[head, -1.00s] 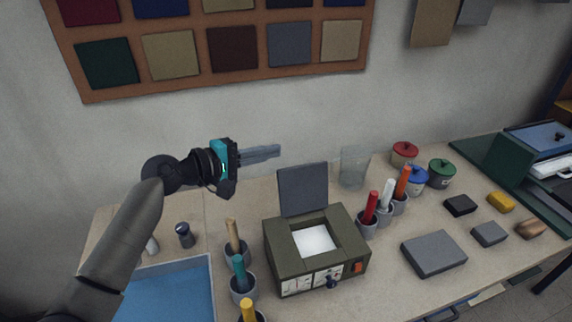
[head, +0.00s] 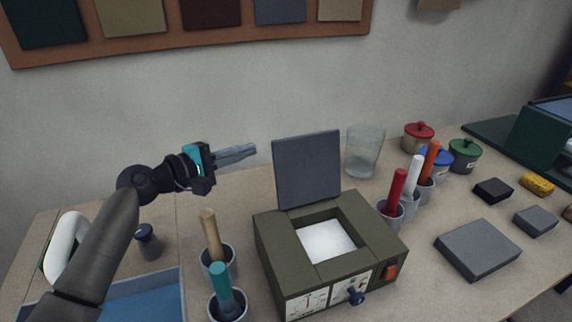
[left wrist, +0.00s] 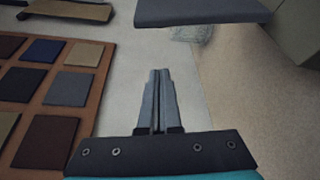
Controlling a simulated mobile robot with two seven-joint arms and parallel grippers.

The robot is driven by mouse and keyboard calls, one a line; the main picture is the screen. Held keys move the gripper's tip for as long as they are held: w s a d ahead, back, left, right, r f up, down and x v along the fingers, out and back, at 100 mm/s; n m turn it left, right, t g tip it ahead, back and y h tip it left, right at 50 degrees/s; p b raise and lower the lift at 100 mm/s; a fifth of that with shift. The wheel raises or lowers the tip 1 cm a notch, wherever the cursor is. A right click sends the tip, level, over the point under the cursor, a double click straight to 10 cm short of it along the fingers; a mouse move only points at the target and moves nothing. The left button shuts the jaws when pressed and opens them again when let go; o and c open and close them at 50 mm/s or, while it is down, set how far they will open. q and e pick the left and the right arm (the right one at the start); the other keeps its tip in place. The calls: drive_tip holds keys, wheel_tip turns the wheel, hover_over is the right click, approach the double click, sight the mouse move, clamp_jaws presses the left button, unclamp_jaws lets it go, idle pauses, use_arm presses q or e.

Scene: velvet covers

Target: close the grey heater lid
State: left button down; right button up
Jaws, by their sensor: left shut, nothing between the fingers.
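The grey heater lid (head: 307,168) stands upright, open, at the back edge of the olive-green heater (head: 277,239). The heater's square white inside (head: 327,241) shows uncovered. My left gripper (head: 252,150) is shut and empty, in the air to the left of the lid, its fingers pointing right, apart from it. In the left wrist view the shut fingers (left wrist: 157,75) show at the middle, and a grey slab that looks like the lid (left wrist: 200,11) is at the top. My right gripper is in neither view.
Cups with coloured-handled tools stand left (head: 217,262) and right (head: 389,215) of the heater. A clear glass (head: 364,152) stands behind the lid's right side. Lidded pots (head: 418,137) and a grey block (head: 478,249) are at the right. A swatch board (head: 200,48) hangs on the wall.

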sight(287, 146)
use_arm(q)
drive_tip(key=f+b+x, duration=0.1)
drive_tip(key=b+x, duration=0.1)
drive_tip(key=x, duration=0.8)
drive_tip(key=shift+s+d+r+p, duration=0.25)
drive_tip(key=shift+s+p, duration=0.15)
drive_tip(key=shift+s, duration=0.2)
drive_tip(key=shift+s+d+r+p, duration=0.25)
drive_tip(key=shift+s+p, duration=0.15)
drive_tip(key=shift+s, duration=0.15)
drive_tip(key=shift+s+d+r+p, duration=0.2)
drive_tip(key=shift+s+d+p, duration=0.15)
drive_tip(key=shift+s, duration=0.25)
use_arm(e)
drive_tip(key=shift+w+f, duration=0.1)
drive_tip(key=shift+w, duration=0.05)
